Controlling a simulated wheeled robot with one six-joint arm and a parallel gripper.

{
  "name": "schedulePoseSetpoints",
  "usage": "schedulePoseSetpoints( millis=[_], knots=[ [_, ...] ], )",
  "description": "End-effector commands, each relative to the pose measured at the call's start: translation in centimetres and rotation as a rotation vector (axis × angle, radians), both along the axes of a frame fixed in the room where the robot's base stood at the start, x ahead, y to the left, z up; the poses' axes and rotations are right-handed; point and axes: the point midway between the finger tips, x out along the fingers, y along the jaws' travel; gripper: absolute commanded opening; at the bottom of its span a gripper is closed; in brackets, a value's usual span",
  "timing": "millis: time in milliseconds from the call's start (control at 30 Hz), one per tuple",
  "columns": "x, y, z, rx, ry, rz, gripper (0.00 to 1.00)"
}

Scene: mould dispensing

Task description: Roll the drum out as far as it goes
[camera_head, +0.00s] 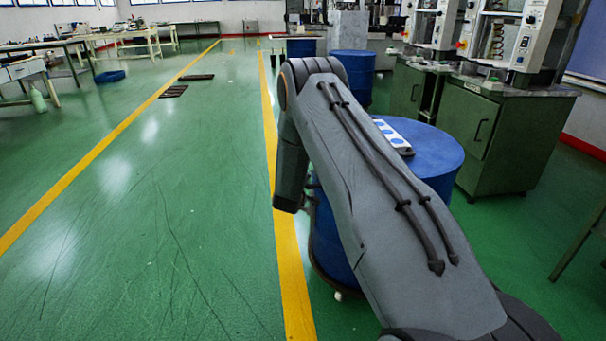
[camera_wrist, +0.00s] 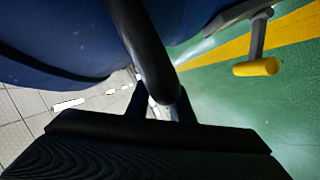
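The blue drum (camera_head: 435,160) stands right of the yellow floor line in the head view, partly hidden behind my arm. A dark base ring with a white caster shows under it. In the wrist view its curved blue wall (camera_wrist: 60,45) fills the upper left. A black bar (camera_wrist: 150,50) runs down from the top toward my gripper (camera_wrist: 160,125), whose dark ribbed body fills the bottom edge. The fingertips are not clear, so I cannot tell whether they hold the bar. The head view hides my gripper.
A white plate with blue circles (camera_head: 394,136) lies on the drum. A second blue drum (camera_head: 353,66) stands behind. Green cabinets (camera_head: 505,130) with machines are close on the right. A yellow-tipped lever (camera_wrist: 257,67) shows in the wrist view. Floor to the left is open.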

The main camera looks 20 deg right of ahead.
Motion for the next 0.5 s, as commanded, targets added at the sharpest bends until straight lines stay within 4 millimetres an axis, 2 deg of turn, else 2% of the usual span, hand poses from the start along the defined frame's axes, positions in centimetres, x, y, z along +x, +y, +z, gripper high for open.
schedulePoseSetpoints(
  millis=[33,100,333,500],
  knots=[
    [0.07,0.32,-0.04,0.000,0.001,0.004,0.29],
    [0.04,0.19,-0.04,0.000,0.001,0.003,0.36],
    [-0.08,-0.31,-0.01,-0.001,0.000,-0.004,0.36],
    [-0.88,0.36,0.27,0.000,0.001,-0.002,0.36]
  ],
)
